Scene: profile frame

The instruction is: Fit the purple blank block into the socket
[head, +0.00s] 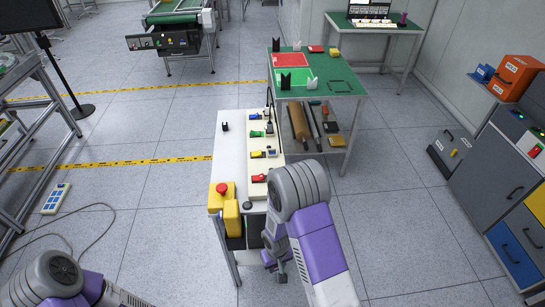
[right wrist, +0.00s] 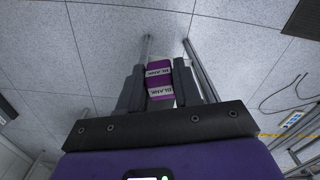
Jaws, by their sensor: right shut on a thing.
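The purple blank block (right wrist: 159,82) shows in the right wrist view with BLANK lettering on two white bands. It sits between the dark fingers of my right gripper (right wrist: 160,72), which is shut on it. In the head view my right gripper (head: 279,268) is low beside the near end of the white table, partly hidden by my arm, and the block cannot be made out there. A pale panel (head: 264,133) on the table carries a row of coloured modules; which place is the socket cannot be told. My left gripper is out of view.
A yellow box with a red button (head: 222,189) stands at the white table's (head: 228,145) near left corner. A small black item (head: 225,127) lies on the table. A green-topped table (head: 342,86) stands behind, and grey cabinets (head: 488,165) line the right. Floor between is clear.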

